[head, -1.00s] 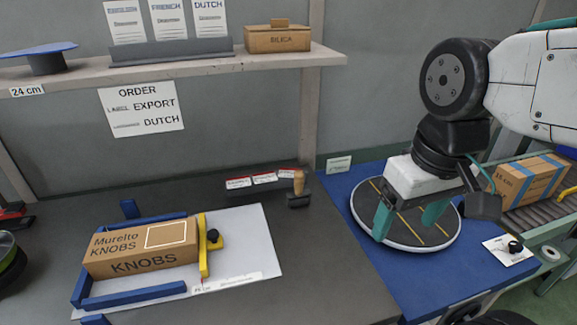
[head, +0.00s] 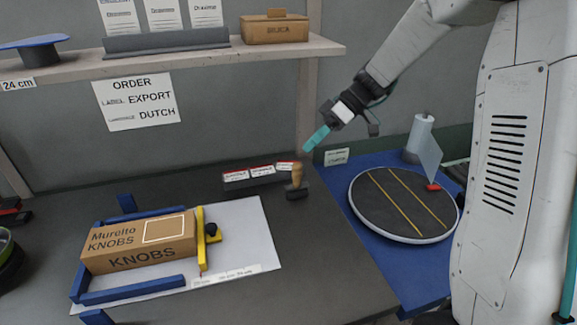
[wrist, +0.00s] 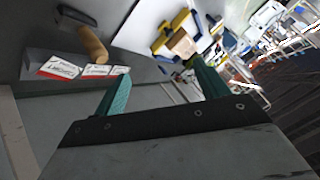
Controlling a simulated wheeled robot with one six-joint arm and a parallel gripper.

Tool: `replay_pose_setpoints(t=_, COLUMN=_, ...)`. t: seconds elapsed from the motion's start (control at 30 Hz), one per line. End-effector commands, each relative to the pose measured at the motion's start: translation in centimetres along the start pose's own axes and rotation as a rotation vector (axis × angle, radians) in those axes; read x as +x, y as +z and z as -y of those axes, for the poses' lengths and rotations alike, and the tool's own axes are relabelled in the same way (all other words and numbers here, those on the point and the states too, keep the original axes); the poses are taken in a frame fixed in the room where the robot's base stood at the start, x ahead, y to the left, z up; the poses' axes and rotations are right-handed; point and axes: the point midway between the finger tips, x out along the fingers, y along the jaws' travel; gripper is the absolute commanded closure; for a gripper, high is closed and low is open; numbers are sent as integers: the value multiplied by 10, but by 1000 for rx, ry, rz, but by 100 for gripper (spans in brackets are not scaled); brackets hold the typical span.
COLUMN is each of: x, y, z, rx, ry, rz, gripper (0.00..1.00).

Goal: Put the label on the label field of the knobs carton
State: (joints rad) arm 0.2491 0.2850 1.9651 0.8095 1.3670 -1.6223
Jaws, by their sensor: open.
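The knobs carton (head: 135,243) lies in a blue fixture on the bench at the left, with a bare white-outlined label field (head: 164,230) on its top. Several small red-and-white labels, such as this label (head: 262,170), stand in a row on a dark holder at the bench's back. They also show at the left of the wrist view as a label (wrist: 60,68) and its neighbours. My gripper (head: 314,141) is in the air above and right of the holder. Its teal fingers (wrist: 158,80) are apart with nothing between them.
A wooden-handled stamp (head: 297,176) stands beside the labels' right end. A yellow clamp (head: 202,240) is at the carton's right. A shelf (head: 180,66) and its post are behind. A round turntable (head: 385,190) is at the right. The bench front is clear.

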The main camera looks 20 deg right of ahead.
Motion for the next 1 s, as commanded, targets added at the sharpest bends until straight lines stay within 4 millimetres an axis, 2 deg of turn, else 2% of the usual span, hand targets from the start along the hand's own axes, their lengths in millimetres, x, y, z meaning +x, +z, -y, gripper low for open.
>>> replay_pose_setpoints(t=0.03, x=3, y=2, z=-24, rx=-37, ry=-14, rz=-44, gripper=26)
replay_pose_setpoints(t=0.3, x=18, y=18, z=-132, rx=-300, ry=4, rz=-293, gripper=26)
replay_pose_setpoints(t=0.4, x=24, y=28, z=-166, rx=-381, ry=37, rz=-369, gripper=26)
replay_pose_setpoints(t=0.5, x=28, y=38, z=-191, rx=-446, ry=73, rz=-425, gripper=26)
replay_pose_setpoints(t=0.6, x=31, y=45, z=-207, rx=-487, ry=101, rz=-459, gripper=26)
replay_pose_setpoints(t=0.7, x=34, y=48, z=-215, rx=-510, ry=117, rz=-477, gripper=26)
replay_pose_setpoints(t=1.0, x=60, y=35, z=-217, rx=-518, ry=120, rz=-481, gripper=26)
